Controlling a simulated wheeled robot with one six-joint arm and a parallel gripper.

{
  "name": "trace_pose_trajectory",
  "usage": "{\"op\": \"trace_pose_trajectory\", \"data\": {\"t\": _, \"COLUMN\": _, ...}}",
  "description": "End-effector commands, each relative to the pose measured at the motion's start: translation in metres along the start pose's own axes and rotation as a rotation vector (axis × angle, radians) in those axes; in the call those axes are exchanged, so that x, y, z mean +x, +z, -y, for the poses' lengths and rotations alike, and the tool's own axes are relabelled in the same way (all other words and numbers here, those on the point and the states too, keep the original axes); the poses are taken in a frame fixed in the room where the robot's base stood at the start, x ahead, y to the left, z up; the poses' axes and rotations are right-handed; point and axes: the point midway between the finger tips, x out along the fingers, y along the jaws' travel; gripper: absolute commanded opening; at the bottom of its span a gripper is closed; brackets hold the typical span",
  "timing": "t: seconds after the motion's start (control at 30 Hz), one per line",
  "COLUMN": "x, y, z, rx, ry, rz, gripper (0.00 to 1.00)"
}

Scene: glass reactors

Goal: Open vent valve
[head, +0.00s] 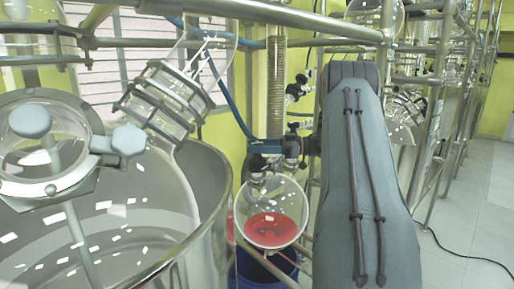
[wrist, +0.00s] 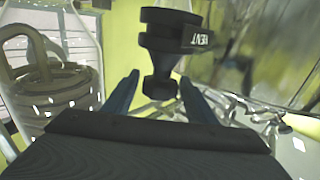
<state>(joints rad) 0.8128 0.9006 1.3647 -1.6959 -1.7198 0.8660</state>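The vent valve (wrist: 168,32) is a black handle with a white VENT label, at the top middle of the wrist view. A narrower black stem and knob hang below its wide top. My gripper (wrist: 160,88) is open, with one dark blue finger on each side of the lower knob. I see a gap on both sides, and cannot tell whether either finger touches it. In the head view my grey arm covers the right of centre, and dark fittings crowd its left edge above the round flask; I cannot make out the valve clearly there.
A round glass flask (head: 270,214) with red liquid hangs left of my arm. A large glass vessel (head: 205,220) fills the left. Metal frame pipes (head: 270,15) cross the top, and a blue hose (head: 228,92) runs down near the coil column (head: 277,85). Open floor (head: 480,215) lies right.

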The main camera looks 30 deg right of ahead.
Motion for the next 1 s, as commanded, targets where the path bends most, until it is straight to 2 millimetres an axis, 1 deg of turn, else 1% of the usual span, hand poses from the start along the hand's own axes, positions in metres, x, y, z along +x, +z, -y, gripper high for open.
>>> {"op": "trace_pose_trajectory", "data": {"t": 0.17, "x": -0.002, "y": 0.000, "z": 0.000, "rx": 0.000, "ry": 0.001, "rz": 0.000, "gripper": 0.52}}
{"op": "trace_pose_trajectory", "data": {"t": 0.23, "x": -0.006, "y": 0.000, "z": 0.000, "rx": 0.000, "ry": 0.002, "rz": 0.000, "gripper": 0.52}}
{"op": "trace_pose_trajectory", "data": {"t": 0.8, "x": -0.068, "y": 0.001, "z": -0.001, "rx": 0.000, "ry": 0.003, "rz": -0.001, "gripper": 0.52}}
{"op": "trace_pose_trajectory", "data": {"t": 0.9, "x": -0.076, "y": 0.001, "z": 0.000, "rx": 0.000, "ry": 0.003, "rz": 0.000, "gripper": 0.52}}
{"op": "trace_pose_trajectory", "data": {"t": 1.0, "x": -0.080, "y": 0.001, "z": 0.000, "rx": 0.001, "ry": 0.002, "rz": 0.000, "gripper": 0.52}}
